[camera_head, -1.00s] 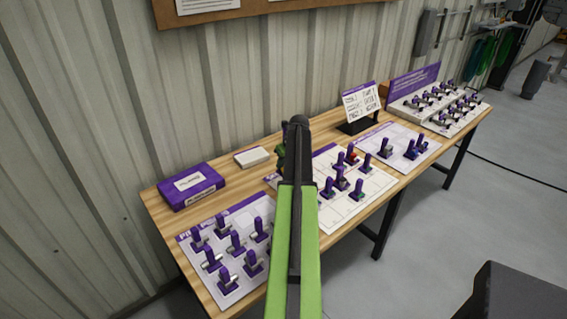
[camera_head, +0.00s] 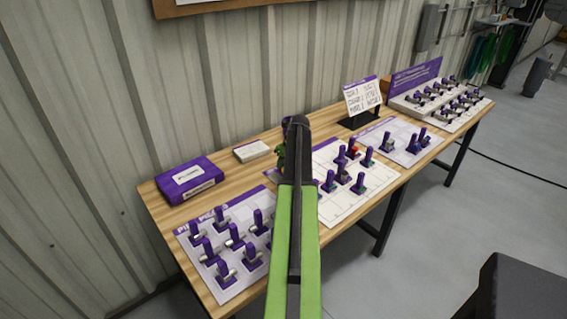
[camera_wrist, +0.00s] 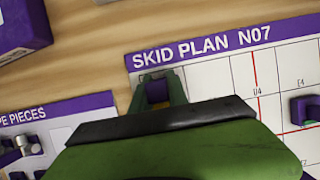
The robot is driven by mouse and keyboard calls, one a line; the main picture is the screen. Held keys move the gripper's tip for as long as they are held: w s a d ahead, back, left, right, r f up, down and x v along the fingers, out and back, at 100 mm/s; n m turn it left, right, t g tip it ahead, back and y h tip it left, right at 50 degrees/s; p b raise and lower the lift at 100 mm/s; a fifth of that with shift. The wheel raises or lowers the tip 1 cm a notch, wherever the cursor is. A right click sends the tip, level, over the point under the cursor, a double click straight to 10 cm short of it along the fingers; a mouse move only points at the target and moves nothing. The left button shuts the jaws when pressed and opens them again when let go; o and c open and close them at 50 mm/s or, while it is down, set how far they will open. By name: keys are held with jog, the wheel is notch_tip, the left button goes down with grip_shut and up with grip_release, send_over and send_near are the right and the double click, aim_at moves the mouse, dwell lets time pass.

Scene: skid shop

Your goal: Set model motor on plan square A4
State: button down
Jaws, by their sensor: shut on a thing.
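My gripper (camera_wrist: 160,92) is shut on a small piece with a purple grip, taken to be the model motor (camera_wrist: 157,91). Whether the piece touches the sheet cannot be told. Square A4 is not readable; D4 and E4 show further right. In the head view the plan (camera_head: 345,206) lies mid-table, and my arm hides most of the gripper.
Several purple-handled pieces (camera_head: 343,172) stand on the plan's middle. A pipe pieces sheet (camera_head: 197,272) lies left, with a purple box (camera_head: 190,181) and a white box (camera_head: 252,151) behind. A sign (camera_head: 362,97) and another sheet (camera_head: 400,157) are to the right.

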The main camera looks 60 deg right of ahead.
jog(key=shift+f+b, duration=0.7)
jog(key=shift+f, duration=0.2)
dwell(0.6)
jog(key=c, duration=1.2)
grip_release()
jog(key=shift+r, duration=0.15)
jog(key=shift+r+p, duration=0.5)
jog(key=shift+p, duration=0.15)
notch_tip(320, 180, up, 7)
jog(key=p, duration=0.7)
